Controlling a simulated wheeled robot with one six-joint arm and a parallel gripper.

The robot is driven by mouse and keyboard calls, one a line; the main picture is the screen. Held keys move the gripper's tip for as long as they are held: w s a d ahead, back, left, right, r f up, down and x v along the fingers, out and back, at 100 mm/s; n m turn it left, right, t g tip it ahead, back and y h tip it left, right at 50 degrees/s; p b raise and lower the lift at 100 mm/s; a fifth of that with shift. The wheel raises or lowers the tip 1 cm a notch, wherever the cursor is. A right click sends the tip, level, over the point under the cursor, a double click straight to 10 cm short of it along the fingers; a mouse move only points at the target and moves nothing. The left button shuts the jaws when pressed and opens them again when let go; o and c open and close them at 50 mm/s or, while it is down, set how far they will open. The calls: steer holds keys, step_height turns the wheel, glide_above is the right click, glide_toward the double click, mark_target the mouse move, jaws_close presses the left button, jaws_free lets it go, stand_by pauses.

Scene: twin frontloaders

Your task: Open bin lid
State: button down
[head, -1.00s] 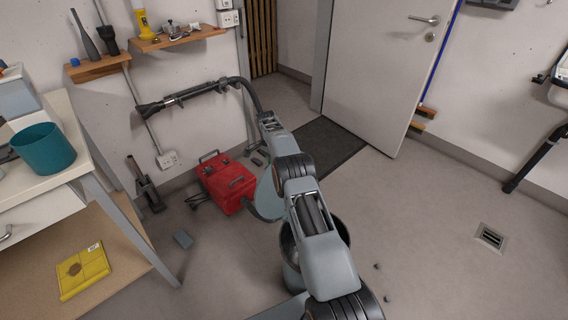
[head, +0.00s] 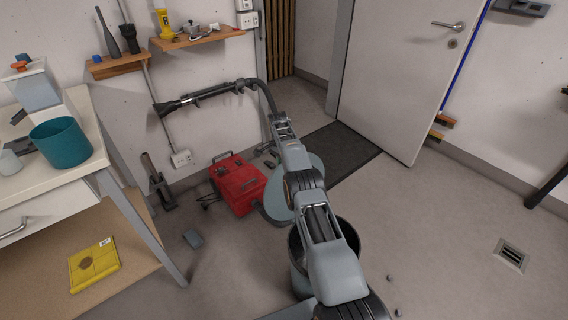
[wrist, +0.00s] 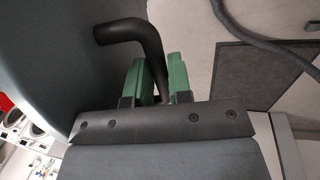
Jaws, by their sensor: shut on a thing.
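The grey bin (head: 298,272) stands on the floor, partly hidden behind my arm, with part of its dark open mouth showing. Its round grey-blue lid (head: 276,206) is raised off the mouth and tilted at the far side, partly covered by my arm. In the wrist view the lid (wrist: 45,60) fills the left as a large grey surface, with a bent black handle (wrist: 128,32). My gripper (wrist: 158,76) has its two green fingers on either side of the handle's stem and is shut on it. In the head view my fingertips cannot be made out.
A red box (head: 238,186) stands on the floor close left of the lid. A workbench (head: 110,160) with a teal pot (head: 60,143) is at left. A dark mat (head: 350,150) lies before the door (head: 405,80). The floor at right is mostly clear.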

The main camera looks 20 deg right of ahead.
steer(key=c, duration=1.5)
jaws_free()
steer(key=shift+x, duration=0.9)
steer(key=shift+o, duration=0.9)
steer(key=shift+w+a+f, duration=0.1)
steer(key=shift+w+f, duration=0.05)
steer(key=shift+w, duration=0.05)
steer(key=shift+o, duration=1.1)
steer(key=shift+r, duration=0.25)
